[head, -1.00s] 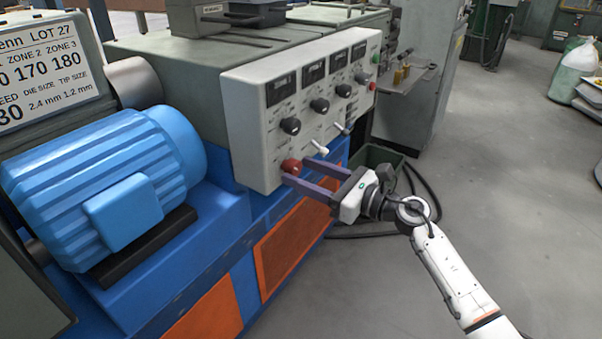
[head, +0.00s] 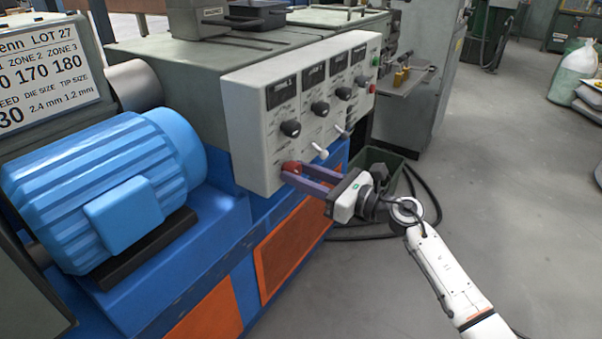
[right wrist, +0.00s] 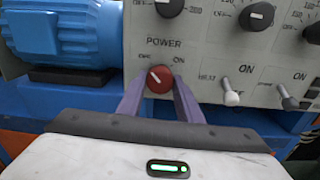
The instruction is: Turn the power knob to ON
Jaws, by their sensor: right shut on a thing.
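The red power knob (head: 291,166) is at the lower left of the white control panel (head: 255,150). In the right wrist view the knob (right wrist: 159,80) sits under the word POWER, its white mark slanting to the upper left, toward the label left of ON. My right gripper (head: 290,172) is shut on the knob, with one purple finger on each side; the fingers also show in the right wrist view (right wrist: 159,88). My left gripper is not in view.
Two toggle switches (right wrist: 231,92) (right wrist: 287,97) stand close right of the knob, and black dials (head: 290,127) sit above. A blue motor (head: 110,185) is at the left. A dark green bin (head: 378,158) and black hose (head: 432,195) lie behind my gripper.

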